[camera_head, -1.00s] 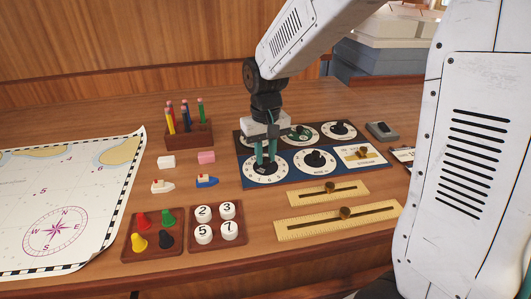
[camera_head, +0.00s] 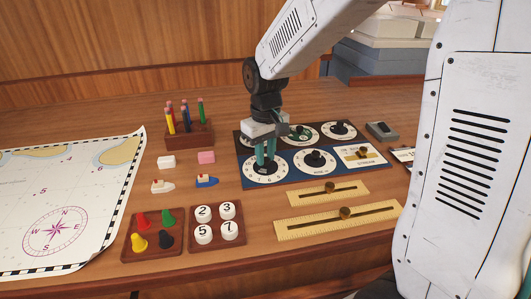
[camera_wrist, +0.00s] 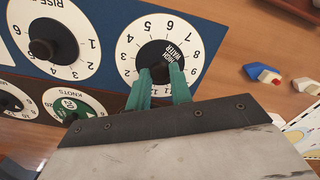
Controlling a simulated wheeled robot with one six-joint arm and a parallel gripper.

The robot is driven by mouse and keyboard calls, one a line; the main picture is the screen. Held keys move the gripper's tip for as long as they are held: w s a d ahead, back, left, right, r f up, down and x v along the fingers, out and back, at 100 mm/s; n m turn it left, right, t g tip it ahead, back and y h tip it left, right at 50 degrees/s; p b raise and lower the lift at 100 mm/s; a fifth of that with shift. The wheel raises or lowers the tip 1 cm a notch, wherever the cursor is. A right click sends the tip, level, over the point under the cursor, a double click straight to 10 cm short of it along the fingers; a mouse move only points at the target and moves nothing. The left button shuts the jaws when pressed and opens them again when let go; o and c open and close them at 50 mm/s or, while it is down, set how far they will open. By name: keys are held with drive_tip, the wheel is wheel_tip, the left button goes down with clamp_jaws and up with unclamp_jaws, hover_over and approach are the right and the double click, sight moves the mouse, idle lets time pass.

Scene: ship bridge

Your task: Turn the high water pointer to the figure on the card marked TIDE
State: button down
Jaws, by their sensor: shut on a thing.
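The high water dial (camera_head: 251,176) is a white numbered disc with a black centre at the left front of the blue panel. In the wrist view its white face (camera_wrist: 186,38) and the words HIGH WATER show. My gripper (camera_head: 265,160) points down over this dial, its two green fingers shut on the high water pointer. In the wrist view the fingers (camera_wrist: 161,75) reach onto the dark centre and hide the pointer's tip, so I cannot tell its figure. A small card (camera_head: 402,154) lies at the right, partly behind my arm; its print is unreadable.
The RISE dial (camera_wrist: 70,62) is beside it, with its own black knob. More dials sit behind, one the green KNOTS dial (camera_wrist: 88,100). Brass slider rules (camera_head: 300,229) lie in front, small ships (camera_head: 206,181) to the left, a pencil block (camera_head: 190,135) behind left.

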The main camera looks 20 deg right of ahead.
sight(271, 173)
drive_tip(key=c, duration=1.3)
unclamp_jaws()
drive_tip(key=shift+w, duration=0.1)
drive_tip(key=shift+o, duration=0.2)
drive_tip(key=shift+r, duration=0.15)
wheel_tip(271, 173, up, 8)
drive_tip(key=shift+a+f, duration=0.1)
drive_tip(key=shift+f, duration=0.05)
drive_tip(key=s+d+r+m, duration=0.1)
drive_tip(key=s, duration=1.2)
drive_tip(key=s+d+r+m+t, duration=0.1)
drive_tip(key=s+d+m, duration=0.1)
drive_tip(key=s, duration=1)
drive_tip(key=shift+s+d, duration=0.3)
drive_tip(key=shift+s, duration=0.05)
